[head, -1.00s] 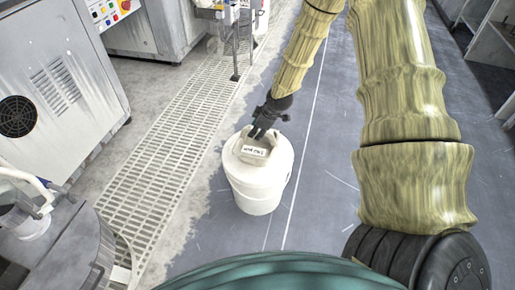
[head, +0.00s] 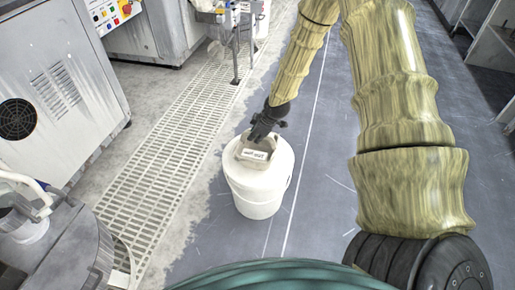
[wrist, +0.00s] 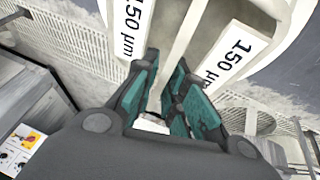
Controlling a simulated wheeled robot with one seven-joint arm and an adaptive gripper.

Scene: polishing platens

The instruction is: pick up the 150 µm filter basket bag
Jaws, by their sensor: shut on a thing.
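The 150 µm filter basket bag (head: 256,154) is a small beige piece with a white label. In the head view it sits at the top of a white bucket (head: 256,194); I cannot tell whether it touches the bucket. In the wrist view the bag (wrist: 236,52) shows "150 µm" labels on two sides, with a pale strip between them. My gripper (head: 258,134) reaches it from above. In the wrist view my gripper (wrist: 167,68) has its teal-padded fingers shut on the bag's pale strip. The exact contact is partly hidden by the fingers.
A pale floor grating (head: 165,150) runs left of the bucket. Grey machine cabinets (head: 55,85) stand at the left, and a round grey vessel (head: 55,245) stands at the lower left. The dark floor (head: 325,200) right of the bucket is clear.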

